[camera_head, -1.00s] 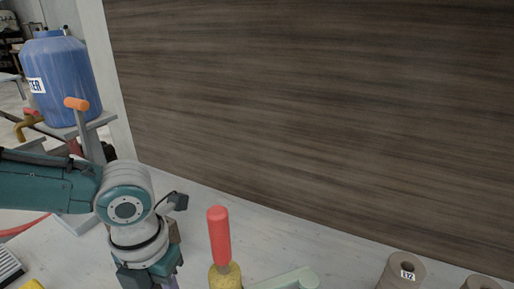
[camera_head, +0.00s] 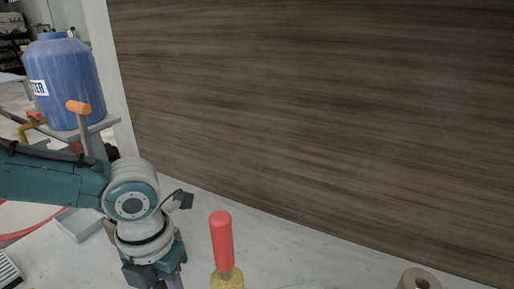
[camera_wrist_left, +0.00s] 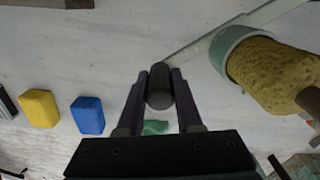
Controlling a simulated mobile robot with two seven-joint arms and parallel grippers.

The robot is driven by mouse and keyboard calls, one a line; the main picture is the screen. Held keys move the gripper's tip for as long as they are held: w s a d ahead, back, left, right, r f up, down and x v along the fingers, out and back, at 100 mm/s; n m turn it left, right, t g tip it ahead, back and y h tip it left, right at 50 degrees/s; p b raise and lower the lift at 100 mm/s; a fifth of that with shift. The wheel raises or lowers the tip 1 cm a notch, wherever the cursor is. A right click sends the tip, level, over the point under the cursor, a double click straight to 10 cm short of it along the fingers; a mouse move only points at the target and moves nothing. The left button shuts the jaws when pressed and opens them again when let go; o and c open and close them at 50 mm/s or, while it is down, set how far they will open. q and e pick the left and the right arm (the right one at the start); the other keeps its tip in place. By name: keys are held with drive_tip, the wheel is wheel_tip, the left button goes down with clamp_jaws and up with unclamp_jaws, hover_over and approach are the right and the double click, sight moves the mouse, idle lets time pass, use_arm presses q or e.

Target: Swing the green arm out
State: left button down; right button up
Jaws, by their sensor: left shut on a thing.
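My left gripper (camera_head: 165,287) reaches down at the lower left of the head view; its fingertips are mostly cut off by the bottom edge. In the left wrist view, its two dark purple fingers (camera_wrist_left: 159,95) are shut on an upright dark grey knob (camera_wrist_left: 159,84). A pale green arm (camera_wrist_left: 220,38) runs from near the knob to the upper right, passing beside a grey-green ring. In the head view only a sliver of pale green (camera_head: 302,286) shows at the bottom edge. The right gripper is not in view.
A yellow, sponge-like body (camera_wrist_left: 275,72) sits in the ring (camera_wrist_left: 228,45). A red handle (camera_head: 222,240) stands right of my gripper. Yellow (camera_wrist_left: 39,108) and blue (camera_wrist_left: 88,115) blocks lie left of the knob. A blue jar (camera_head: 65,80) stands back left; a dark wood panel (camera_head: 310,110) closes the back.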

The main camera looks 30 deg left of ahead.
use_arm(q)
drive_tip(key=c, duration=0.6)
unclamp_jaws()
drive_tip(key=shift+w+a, duration=0.1)
drive_tip(key=shift+a, duration=0.05)
wheel_tip(320, 180, up, 10)
drive_tip(key=shift+p, duration=0.4)
